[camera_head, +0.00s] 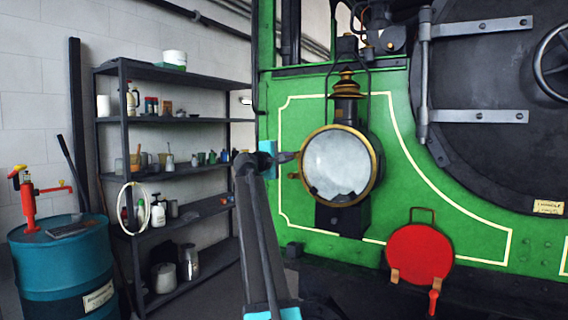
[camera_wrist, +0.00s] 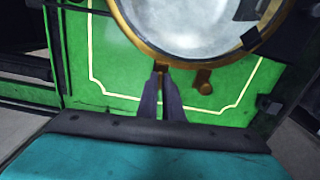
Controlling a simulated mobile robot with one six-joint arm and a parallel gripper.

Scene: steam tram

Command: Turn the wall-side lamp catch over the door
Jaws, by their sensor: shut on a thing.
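The round lamp (camera_head: 339,165) has a brass rim and a glass door, and stands on the green tram front. Its rim also shows in the wrist view (camera_wrist: 138,40). My gripper (camera_head: 291,157) reaches the wall-facing left edge of the rim. In the wrist view its two dark fingers (camera_wrist: 160,78) are closed on a small brass lamp catch (camera_wrist: 161,66) at the rim. A second brass piece (camera_wrist: 203,80) sticks out beside it, clear of the fingers. It shows just below my gripper in the head view (camera_head: 293,176). The fingers hide most of the held catch in the head view.
A dark shelf rack (camera_head: 170,72) with bottles and tins stands at the left wall. A teal drum (camera_head: 62,262) with a red pump (camera_head: 29,205) is in front. A red disc (camera_head: 419,254) hangs below right of the lamp.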

